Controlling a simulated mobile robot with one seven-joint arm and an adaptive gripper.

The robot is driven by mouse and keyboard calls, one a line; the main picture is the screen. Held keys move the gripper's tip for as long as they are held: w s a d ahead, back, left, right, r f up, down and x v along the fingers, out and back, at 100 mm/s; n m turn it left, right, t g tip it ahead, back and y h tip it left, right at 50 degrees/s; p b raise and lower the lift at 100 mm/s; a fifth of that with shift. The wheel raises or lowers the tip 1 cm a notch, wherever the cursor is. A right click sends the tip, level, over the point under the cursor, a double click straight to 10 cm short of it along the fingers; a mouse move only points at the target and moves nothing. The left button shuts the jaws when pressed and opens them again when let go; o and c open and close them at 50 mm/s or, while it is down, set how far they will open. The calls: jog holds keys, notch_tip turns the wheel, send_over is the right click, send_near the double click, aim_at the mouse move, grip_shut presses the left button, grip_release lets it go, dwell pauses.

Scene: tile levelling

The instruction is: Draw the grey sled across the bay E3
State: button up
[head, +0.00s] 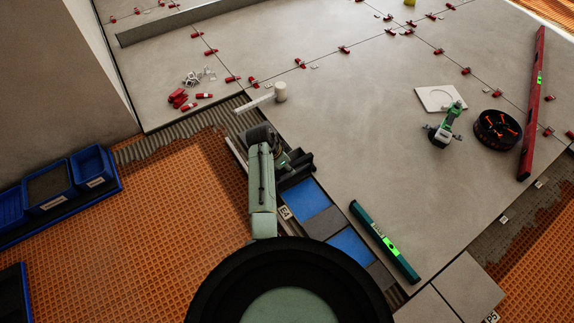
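My arm reaches up the middle of the head view and bends right to a dark end, where my gripper (286,162) is. Its fingers are too small and dark to tell open from shut. A dark grey angular body (298,168) sits right at the gripper, over the far end of a narrow trench; it may be the grey sled, but I cannot tell whether it is gripped. A small white tag (285,212) starting with "E" lies beside the trench. The trench shows blue stretches (304,194) and grey pieces (324,221). My arm hides part of its left side.
A green spirit level (384,241) lies right of the trench. A white-headed mallet (279,91) lies beyond the gripper. A green tool (446,126), a black tub (497,130) and a long red level (533,100) are right. Blue bins (50,187) stand left.

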jog(key=v, duration=1.1)
jog(key=shift+a+r, duration=0.2)
jog(key=shift+r, duration=0.05)
jog(key=shift+s, duration=0.1)
